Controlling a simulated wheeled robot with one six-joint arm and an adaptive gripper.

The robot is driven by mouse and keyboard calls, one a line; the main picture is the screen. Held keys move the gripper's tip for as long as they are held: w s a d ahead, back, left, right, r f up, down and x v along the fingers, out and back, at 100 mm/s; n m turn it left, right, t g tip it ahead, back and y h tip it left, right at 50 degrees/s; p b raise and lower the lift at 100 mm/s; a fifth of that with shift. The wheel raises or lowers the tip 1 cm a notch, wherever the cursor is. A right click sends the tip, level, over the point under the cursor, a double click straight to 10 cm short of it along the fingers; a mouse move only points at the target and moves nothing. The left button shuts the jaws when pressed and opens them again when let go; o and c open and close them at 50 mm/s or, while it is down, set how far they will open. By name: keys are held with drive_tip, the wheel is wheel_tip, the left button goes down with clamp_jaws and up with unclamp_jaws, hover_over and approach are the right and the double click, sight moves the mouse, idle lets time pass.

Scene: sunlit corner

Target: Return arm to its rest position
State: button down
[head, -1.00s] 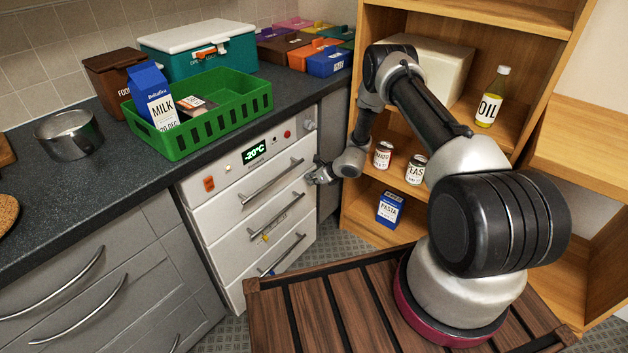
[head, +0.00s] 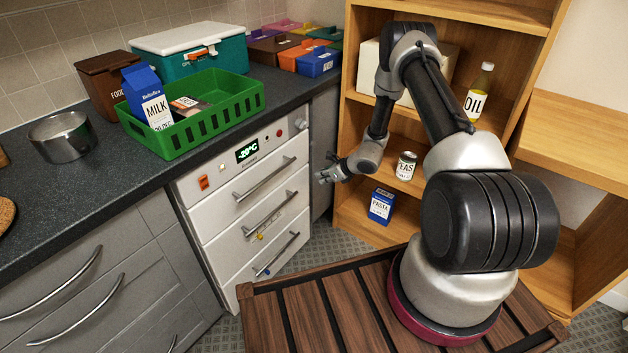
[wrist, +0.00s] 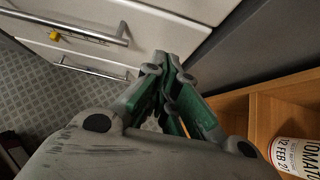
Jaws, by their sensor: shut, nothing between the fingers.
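My gripper (head: 324,177) hangs in front of the gap between the white drawer unit and the wooden shelf, to the right of the top drawer handle. Its fingers are shut with nothing between them. In the wrist view the green-and-grey fingers of my gripper (wrist: 168,62) come together below the drawer fronts. My arm is bent, with its elbow raised in front of the upper shelf, and it hides part of the shelf's contents.
The white drawer unit (head: 222,222) has all its drawers shut. A green basket (head: 196,128) with a milk carton (head: 148,98) stands on the counter (head: 85,185). The shelf holds an oil bottle (head: 478,95), a can (head: 405,166) and a pasta box (head: 381,206). A tomato can (wrist: 292,155) shows in the wrist view.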

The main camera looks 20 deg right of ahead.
drive_tip(key=v, duration=0.3)
drive_tip(key=shift+r, duration=0.1)
drive_tip(key=s+a+r+n+g+y, duration=0.25)
drive_tip(key=s+r+n, duration=0.2)
drive_tip(key=s, duration=0.35)
drive_tip(key=s+a+r+n+g+y, duration=0.1)
drive_tip(key=s+r+n+g, duration=0.2)
drive_tip(key=s+n, duration=0.4)
drive_tip(key=s+d+r+n+h, duration=0.3)
drive_tip(key=s+r+n, duration=0.2)
drive_tip(key=r, duration=0.8)
drive_tip(key=s+d+r+n+t+h, duration=0.1)
drive_tip(key=s+d+r+n+h, duration=0.2)
drive_tip(key=s+r, duration=0.9)
drive_tip(key=s+d+r+n+t+h, duration=0.1)
drive_tip(key=s+d+r+n+h, duration=0.2)
drive_tip(key=s+r+n, duration=0.6)
drive_tip(key=shift+r, duration=3.65)
